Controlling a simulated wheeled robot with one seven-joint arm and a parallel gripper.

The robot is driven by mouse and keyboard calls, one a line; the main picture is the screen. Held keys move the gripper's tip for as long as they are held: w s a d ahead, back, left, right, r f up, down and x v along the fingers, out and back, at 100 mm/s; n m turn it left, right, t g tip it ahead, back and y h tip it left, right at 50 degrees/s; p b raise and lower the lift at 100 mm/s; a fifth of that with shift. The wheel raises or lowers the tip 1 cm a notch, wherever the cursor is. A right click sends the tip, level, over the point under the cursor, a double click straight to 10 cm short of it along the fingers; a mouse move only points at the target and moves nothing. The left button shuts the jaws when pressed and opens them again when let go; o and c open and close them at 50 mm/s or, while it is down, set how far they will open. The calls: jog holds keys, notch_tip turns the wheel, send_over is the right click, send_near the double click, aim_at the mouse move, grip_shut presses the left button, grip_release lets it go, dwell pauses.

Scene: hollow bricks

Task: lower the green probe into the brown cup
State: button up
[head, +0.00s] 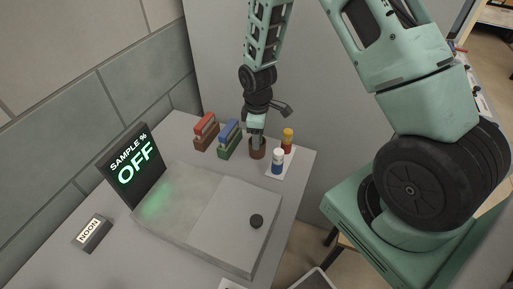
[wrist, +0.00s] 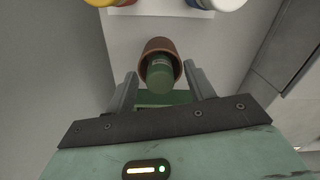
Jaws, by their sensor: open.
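The brown cup (wrist: 160,44) stands upright on the table, with its mouth facing the wrist camera. The green probe (wrist: 160,75) is in the cup's mouth, its rounded upper end showing. Its lower part is hidden, so how deep it sits cannot be told. My gripper (wrist: 160,82) is open, one finger on each side of the probe with gaps between. In the head view the cup (head: 257,153) is below my gripper (head: 257,140), and the probe is hidden there.
Red (head: 205,122) and blue (head: 229,132) topped blocks stand left. A display (head: 134,168) reads "SAMPLE % OFF". A grey slab (head: 190,222) with a black knob (head: 257,221) fills the front.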

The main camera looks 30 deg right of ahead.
notch_tip(320, 180, up, 17)
jog(key=b, duration=0.2)
jog(key=s+a+r, duration=0.4)
jog(key=s+a, duration=0.8)
jog(key=a, duration=0.3)
jog(key=s+a+m, duration=0.2)
jog(key=s+a, duration=0.2)
jog(key=s, duration=0.8)
jog(key=shift+s+y, duration=0.3)
jog(key=shift+s, duration=0.1)
jog(key=shift+f, duration=0.1)
dwell(1.4)
